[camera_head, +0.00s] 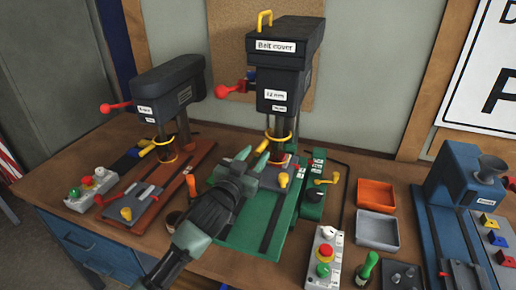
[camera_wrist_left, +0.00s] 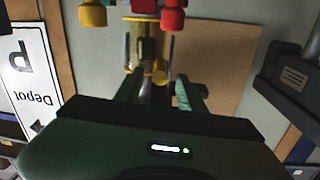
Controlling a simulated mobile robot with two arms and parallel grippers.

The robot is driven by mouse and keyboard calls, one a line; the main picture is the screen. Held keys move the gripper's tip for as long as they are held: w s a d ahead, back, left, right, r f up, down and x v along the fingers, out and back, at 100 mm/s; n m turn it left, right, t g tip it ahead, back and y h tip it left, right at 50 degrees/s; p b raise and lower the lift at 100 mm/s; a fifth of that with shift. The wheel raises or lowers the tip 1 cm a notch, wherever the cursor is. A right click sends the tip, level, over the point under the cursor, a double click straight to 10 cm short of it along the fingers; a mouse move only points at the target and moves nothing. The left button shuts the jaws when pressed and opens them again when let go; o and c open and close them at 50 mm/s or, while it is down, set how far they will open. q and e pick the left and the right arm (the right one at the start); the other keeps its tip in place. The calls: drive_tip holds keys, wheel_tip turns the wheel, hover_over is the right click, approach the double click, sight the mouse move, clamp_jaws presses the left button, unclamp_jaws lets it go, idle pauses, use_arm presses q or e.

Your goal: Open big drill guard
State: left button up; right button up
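The big drill (camera_head: 283,60) is the dark press in the middle of the head view, labelled "Belt cover". Its guard (camera_head: 279,137) is a see-through yellowish shield with a yellow rim around the chuck. The guard also shows in the left wrist view (camera_wrist_left: 148,48), beyond the fingers. I cannot tell any gap in it, and it looks closed around the chuck. My left gripper (camera_head: 252,158) is open and empty, just in front of and slightly left of the guard. Its two fingers (camera_wrist_left: 160,92) point at the guard, apparently without touching it. My right gripper is not in view.
A smaller drill (camera_head: 167,88) with its own guard stands left. A control box (camera_head: 324,254) with red and green buttons is in front right. Orange (camera_head: 376,181) and grey trays lie right, before a blue machine (camera_head: 460,185). A yellow-knobbed lever stands beside the green base.

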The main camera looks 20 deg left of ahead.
sight(273, 153)
use_arm(q)
drive_tip(key=shift+w, duration=0.75)
drive_tip(key=shift+w+d+f, duration=0.1)
drive_tip(key=shift+w, duration=0.4)
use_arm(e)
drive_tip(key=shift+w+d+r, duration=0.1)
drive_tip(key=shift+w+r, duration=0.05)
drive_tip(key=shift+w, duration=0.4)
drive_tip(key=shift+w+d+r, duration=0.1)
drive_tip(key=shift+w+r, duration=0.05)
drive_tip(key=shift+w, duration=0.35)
use_arm(q)
clamp_jaws()
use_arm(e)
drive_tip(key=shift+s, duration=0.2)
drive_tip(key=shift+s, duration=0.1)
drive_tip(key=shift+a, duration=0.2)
